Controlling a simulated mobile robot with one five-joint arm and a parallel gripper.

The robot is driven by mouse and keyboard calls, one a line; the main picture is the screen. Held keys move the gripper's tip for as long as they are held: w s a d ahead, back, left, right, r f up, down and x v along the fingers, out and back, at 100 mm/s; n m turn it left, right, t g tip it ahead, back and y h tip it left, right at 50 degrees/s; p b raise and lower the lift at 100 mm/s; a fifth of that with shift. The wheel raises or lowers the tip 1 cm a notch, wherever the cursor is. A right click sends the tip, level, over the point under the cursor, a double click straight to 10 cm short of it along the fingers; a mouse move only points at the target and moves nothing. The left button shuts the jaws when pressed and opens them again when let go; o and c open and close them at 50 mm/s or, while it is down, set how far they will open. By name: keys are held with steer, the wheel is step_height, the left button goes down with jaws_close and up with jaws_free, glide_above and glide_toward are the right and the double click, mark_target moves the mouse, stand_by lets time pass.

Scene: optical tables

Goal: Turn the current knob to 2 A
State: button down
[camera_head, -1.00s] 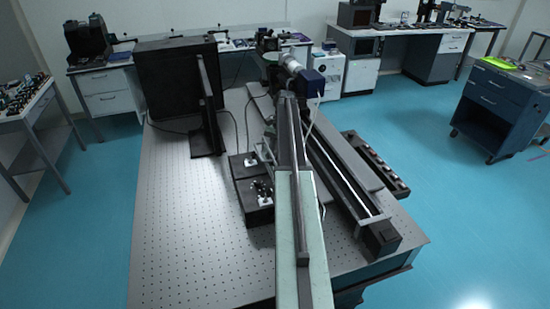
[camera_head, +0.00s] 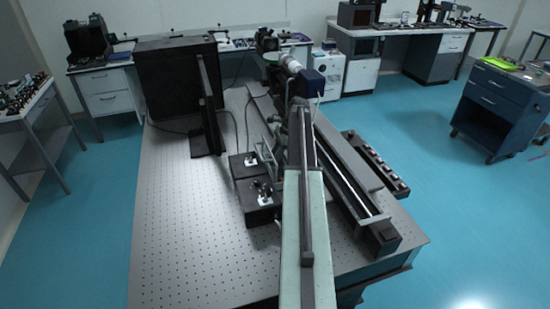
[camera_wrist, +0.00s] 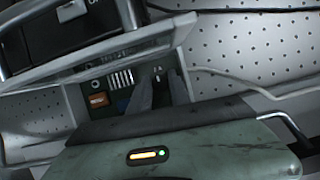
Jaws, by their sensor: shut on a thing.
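In the wrist view, a device front panel (camera_wrist: 116,88) shows an orange display window (camera_wrist: 98,99), a blue patch and a row of pale stripes. My gripper (camera_wrist: 163,80) reaches this panel with its two dark fingers, just right of the stripes. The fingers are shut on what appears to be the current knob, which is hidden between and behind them. I cannot read its pointer or any scale. In the head view my arm covers the fingertips and the panel.
The perforated optical table (camera_head: 180,230) carries a large dark screen (camera_head: 178,80), two black boxes with small mounts (camera_head: 258,208) and a long rail (camera_head: 340,180) on the right. Cables lie near the boxes. A blue drawer cart (camera_head: 500,105) stands on the floor at right.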

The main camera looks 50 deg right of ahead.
mark_target(282, 163)
steer(key=shift+m+h, duration=0.3)
steer(key=shift+m, duration=0.3)
steer(key=c, duration=1.5)
jaws_free()
steer(key=p+v, duration=0.7)
steer(key=v, duration=0.1)
steer(key=shift+s, duration=0.2)
steer(key=shift+f, duration=0.15)
